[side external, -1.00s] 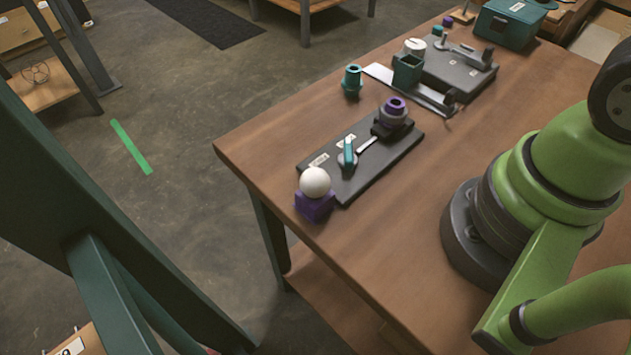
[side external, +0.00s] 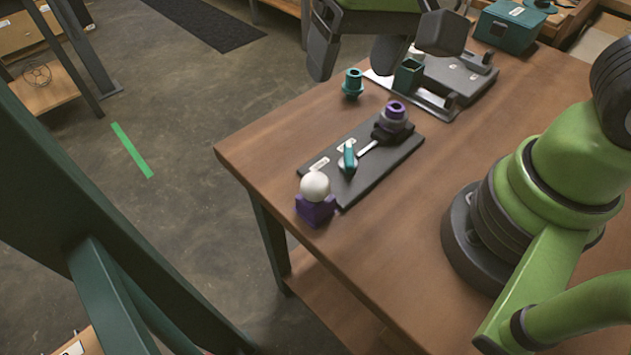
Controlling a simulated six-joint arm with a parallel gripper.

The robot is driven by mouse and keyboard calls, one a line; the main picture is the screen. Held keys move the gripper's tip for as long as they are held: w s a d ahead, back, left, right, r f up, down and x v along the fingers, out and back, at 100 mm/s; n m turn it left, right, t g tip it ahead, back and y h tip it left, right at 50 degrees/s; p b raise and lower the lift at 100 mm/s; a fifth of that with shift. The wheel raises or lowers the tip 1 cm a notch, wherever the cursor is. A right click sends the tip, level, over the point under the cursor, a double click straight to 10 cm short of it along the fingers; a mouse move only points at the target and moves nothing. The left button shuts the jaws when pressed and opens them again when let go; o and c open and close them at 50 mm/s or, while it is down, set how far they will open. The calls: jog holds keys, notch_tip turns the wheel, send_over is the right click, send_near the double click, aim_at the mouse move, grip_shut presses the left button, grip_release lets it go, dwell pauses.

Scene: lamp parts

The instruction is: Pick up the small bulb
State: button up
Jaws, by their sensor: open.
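A round white bulb (side external: 315,185) sits on a purple block (side external: 316,209) at the table's near left corner. A second white piece (side external: 416,51) shows only in part among the far parts, behind my gripper's fingers. I cannot tell for sure which of the two is the small bulb. My gripper (side external: 355,68) is at the top of the view, with its dark fingers apart and nothing seen between them. It hangs beyond the near bulb, apart from it, in front of the far parts.
A dark plate (side external: 385,167) with a teal lever and a purple-topped socket (side external: 393,118) lies behind the near bulb. A teal socket (side external: 352,84) stands near the left edge. A teal box (side external: 508,27) is at the back. The table's front middle is clear.

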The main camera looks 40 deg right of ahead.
jog(key=g+h, duration=0.1)
jog(key=g, duration=0.1)
send_over(316, 177)
jog(key=d, duration=0.1)
notch_tip(316, 177, down, 8)
jog(key=shift+s+r, duration=0.15)
jog(key=shift+r, duration=0.05)
notch_tip(316, 177, down, 4)
jog(key=shift+a+f, duration=0.35)
jog(key=shift+f, duration=1.25)
jog(key=shift+a+f, duration=0.2)
jog(key=shift+f, duration=1.25)
jog(key=shift+c, duration=0.2)
jog(key=c, duration=0.8)
